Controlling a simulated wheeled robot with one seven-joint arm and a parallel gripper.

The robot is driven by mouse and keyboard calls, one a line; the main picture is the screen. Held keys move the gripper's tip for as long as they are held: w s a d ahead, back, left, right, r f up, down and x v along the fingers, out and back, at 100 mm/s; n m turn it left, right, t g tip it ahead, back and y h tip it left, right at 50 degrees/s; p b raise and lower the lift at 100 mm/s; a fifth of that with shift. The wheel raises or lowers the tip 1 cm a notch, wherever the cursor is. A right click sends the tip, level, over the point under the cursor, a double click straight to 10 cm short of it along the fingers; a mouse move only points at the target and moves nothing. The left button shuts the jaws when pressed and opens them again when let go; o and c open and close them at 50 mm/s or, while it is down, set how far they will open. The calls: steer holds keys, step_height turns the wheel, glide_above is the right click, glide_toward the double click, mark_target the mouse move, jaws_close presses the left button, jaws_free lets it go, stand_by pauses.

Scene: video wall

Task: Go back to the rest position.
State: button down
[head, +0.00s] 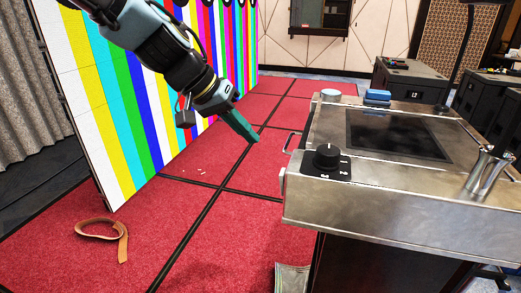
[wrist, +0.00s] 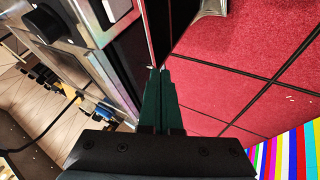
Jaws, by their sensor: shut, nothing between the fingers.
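My gripper (head: 253,138) hangs at the end of my arm, pointing down and right above the red carpet, just left of the metal console. Its green fingers are shut together and hold nothing. In the wrist view my gripper (wrist: 159,72) shows with both fingers side by side and closed, with the console's side edge at upper left and the carpet at right.
The metal console (head: 385,185) with a black knob (head: 327,156) stands close right. The striped video wall (head: 130,120) is at left behind my arm. A tan strap (head: 122,243) lies on the carpet (head: 215,245). Blue items (head: 377,97) sit on the console's far edge.

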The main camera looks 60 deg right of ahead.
steer(key=w+a+f+n+t+y, duration=0.1)
steer(key=w+a+f+n+t, duration=0.15)
steer(key=w+a, duration=0.75)
steer(key=w+a+f+n+t+y, duration=0.1)
steer(key=w+a+f+n+t, duration=0.2)
steer(key=w+a, duration=0.75)
steer(key=w+a+f+n+y, duration=0.1)
steer(key=a+n, duration=0.4)
steer(key=a, duration=1)
steer(key=w+a+f+n+y, duration=0.2)
steer(key=a+n, duration=0.2)
steer(key=a, duration=1)
steer(key=shift+w+a+f+n+y, duration=0.15)
steer(key=shift+w+a+n+y, duration=0.05)
steer(key=shift+a+n+y, duration=0.2)
steer(key=shift+t, duration=0.25)
